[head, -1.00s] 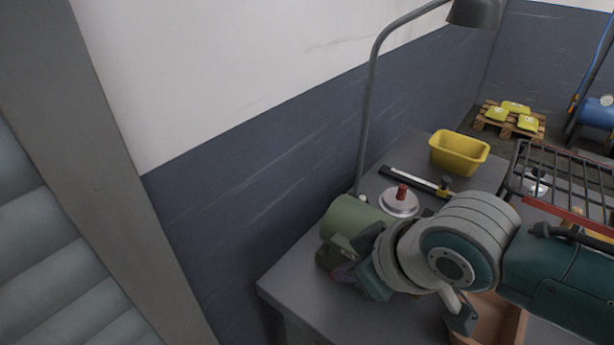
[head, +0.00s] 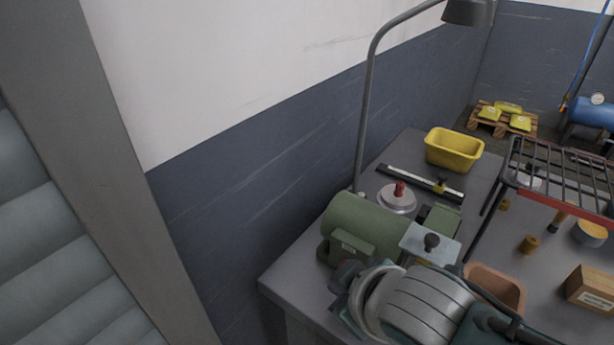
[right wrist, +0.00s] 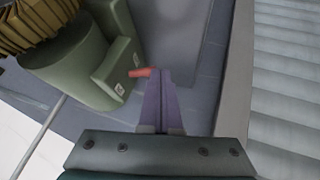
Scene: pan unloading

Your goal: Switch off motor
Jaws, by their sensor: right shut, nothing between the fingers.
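The green motor (head: 362,225) sits on the grey bench, with a switch box (head: 350,246) on its near side. In the right wrist view the motor (right wrist: 75,75) is at the upper left, and its switch box (right wrist: 117,70) carries a red lever (right wrist: 140,72) sticking out to the right. My right gripper (right wrist: 163,74) is shut and empty, its fingertips close to the lever's tip; I cannot tell whether they touch. In the head view my right wrist hides the fingers. My left gripper is not in view.
A lamp post (head: 367,110) stands behind the motor. A white disc with a red knob (head: 398,190), a yellow bin (head: 454,150), an orange-brown bin (head: 497,287) and a cardboard box (head: 592,289) are on the bench. A wire rack (head: 560,175) stands at the right.

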